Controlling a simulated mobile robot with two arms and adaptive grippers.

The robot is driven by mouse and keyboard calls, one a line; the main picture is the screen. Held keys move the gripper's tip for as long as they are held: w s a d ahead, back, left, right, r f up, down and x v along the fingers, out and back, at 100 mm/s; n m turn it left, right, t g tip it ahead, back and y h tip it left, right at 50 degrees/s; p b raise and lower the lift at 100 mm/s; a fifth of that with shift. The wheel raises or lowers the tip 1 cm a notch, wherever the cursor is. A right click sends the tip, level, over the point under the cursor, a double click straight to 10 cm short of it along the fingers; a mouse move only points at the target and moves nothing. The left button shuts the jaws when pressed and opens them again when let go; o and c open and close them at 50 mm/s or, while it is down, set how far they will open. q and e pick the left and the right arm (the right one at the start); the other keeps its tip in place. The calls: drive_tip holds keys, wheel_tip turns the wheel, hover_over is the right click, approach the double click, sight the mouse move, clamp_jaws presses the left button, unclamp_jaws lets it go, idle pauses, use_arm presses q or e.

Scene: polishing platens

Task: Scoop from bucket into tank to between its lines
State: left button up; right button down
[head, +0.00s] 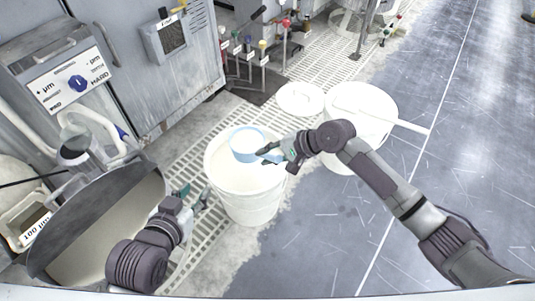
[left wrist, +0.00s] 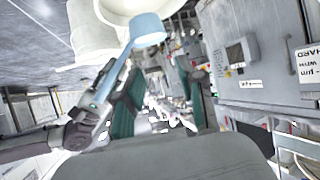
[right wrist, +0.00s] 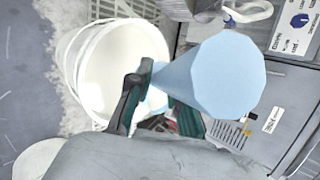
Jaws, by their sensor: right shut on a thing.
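A white bucket (head: 250,205) with pale contents stands in the middle of the head view. A light blue scoop (head: 243,152) is over its mouth; the right wrist view shows the scoop (right wrist: 215,80) large in front of the bucket's rim. My right gripper (head: 272,153) is shut on the scoop's handle. I cannot tell how full the scoop is. A grey round tank (head: 45,250), holding an off-white mass, is at the lower left; its lines cannot be made out. My left gripper (head: 196,198) is between tank and bucket, its fingers (left wrist: 163,105) apart and empty.
A second white bucket (head: 375,97) with a pale paddle (head: 408,126) across it stands to the right behind. A round white lid (head: 300,97) lies beside it. Grey machine cabinets (head: 165,85) line the back left. The floor at right is clear.

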drive_tip(key=shift+r, duration=0.35)
drive_tip(key=shift+r+p, duration=0.3)
drive_tip(key=shift+p, duration=0.3)
drive_tip(key=shift+r+p, duration=0.35)
drive_tip(key=shift+p, duration=0.15)
use_arm(q)
drive_tip(key=s+a+f+g+y, duration=0.1)
drive_tip(key=s+a+f+g, duration=0.2)
drive_tip(key=s+f+g, duration=0.3)
drive_tip(key=shift+s+a+g+y, duration=0.4)
drive_tip(key=shift+s+g, duration=0.1)
drive_tip(key=shift+s, duration=1.55)
use_arm(e)
drive_tip(key=shift+r, duration=0.1)
use_arm(q)
drive_tip(key=shift+f, duration=0.1)
